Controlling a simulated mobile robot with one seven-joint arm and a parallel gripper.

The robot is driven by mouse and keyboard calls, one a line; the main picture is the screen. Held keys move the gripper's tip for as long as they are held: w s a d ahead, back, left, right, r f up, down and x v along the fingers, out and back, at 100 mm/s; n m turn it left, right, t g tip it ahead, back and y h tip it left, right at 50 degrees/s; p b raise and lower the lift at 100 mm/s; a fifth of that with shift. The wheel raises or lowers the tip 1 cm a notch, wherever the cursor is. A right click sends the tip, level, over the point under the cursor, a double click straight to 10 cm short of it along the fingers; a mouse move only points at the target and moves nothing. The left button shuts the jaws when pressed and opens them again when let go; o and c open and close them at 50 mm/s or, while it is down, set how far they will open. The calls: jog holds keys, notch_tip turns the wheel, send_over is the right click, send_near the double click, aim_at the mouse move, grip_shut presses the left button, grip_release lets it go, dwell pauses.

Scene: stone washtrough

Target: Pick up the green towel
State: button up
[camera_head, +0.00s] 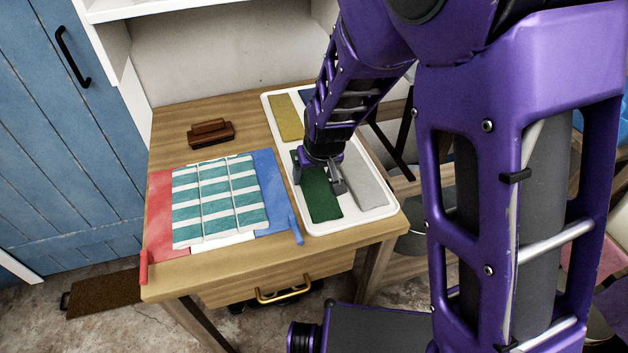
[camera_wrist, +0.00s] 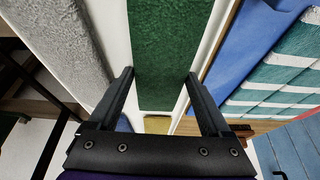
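The green towel (camera_head: 323,207) is a flat folded strip lying in the front left part of a white tray (camera_head: 265,110) on the wooden table. In the wrist view the green towel (camera_wrist: 168,45) runs up the middle of the picture. My gripper (camera_head: 318,182) is over the towel's rear part, pointing down. Its fingers are open, one on each side of the towel, and it holds nothing. In the wrist view my gripper (camera_wrist: 160,80) shows a gap beside each towel edge. I cannot tell whether the fingertips touch the tray.
A grey towel (camera_head: 364,181) lies right of the green one, a yellow towel (camera_head: 285,118) behind. A blue cloth (camera_head: 271,185), striped teal-and-white cloth (camera_head: 215,201) and red cloth (camera_head: 160,215) lie left of the tray. A brown brush-like block (camera_head: 211,132) stands at the back left.

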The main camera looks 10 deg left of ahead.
jog(key=c, duration=1)
jog(key=shift+r, duration=0.1)
